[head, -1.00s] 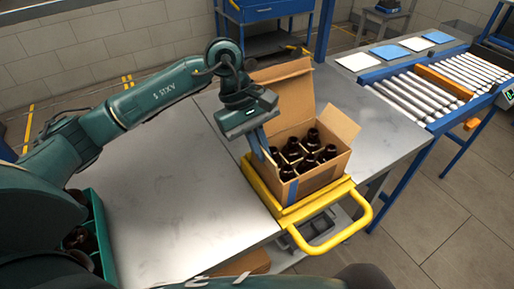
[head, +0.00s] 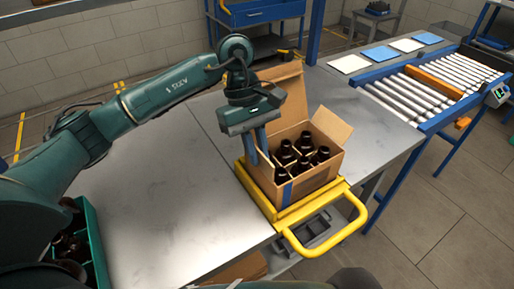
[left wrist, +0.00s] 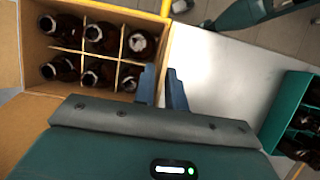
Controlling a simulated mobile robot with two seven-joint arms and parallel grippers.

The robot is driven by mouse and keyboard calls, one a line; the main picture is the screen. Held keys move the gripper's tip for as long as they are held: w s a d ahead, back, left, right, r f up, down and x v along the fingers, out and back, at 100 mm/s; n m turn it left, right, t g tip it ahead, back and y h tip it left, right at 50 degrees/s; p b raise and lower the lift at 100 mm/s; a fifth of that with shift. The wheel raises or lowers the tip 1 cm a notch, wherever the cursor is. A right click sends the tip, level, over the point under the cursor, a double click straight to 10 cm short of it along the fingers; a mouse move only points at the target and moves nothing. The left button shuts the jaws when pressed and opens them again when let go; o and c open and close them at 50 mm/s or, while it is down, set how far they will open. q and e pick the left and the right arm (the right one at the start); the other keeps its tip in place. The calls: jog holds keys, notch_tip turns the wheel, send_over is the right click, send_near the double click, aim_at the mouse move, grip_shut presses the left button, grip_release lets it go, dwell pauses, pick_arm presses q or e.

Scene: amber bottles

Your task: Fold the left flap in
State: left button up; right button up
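The open cardboard box (head: 318,181) holds several amber bottles (head: 302,150) in divided cells. Its far flap (head: 285,95) stands up, and its right flap (head: 332,125) leans outward. My left gripper (head: 262,146) is over the box's left side and partly hides it. The left flap cannot be made out clearly. In the left wrist view the two blue fingers (left wrist: 163,88) are apart, one on the bottle side of the box's edge and one towards the bare table. No grip shows. My right gripper is out of view.
The box stands in a yellow-handled holder (head: 350,236) at the metal table's edge. A green crate (head: 97,240) with bottles is at the lower left. A roller conveyor (head: 425,90) is at the right. The table (head: 160,185) between crate and box is clear.

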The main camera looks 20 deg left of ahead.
pick_arm(q)
jog(key=shift+o, duration=1.4)
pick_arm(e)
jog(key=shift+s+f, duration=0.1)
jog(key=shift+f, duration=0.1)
pick_arm(q)
jog(key=shift+w+a+r, duration=0.15)
jog(key=shift+a+r, duration=0.05)
jog(key=shift+r, duration=0.2)
jog(key=b+v, duration=0.1)
jog(key=v, duration=1.1)
jog(key=shift+r, duration=0.15)
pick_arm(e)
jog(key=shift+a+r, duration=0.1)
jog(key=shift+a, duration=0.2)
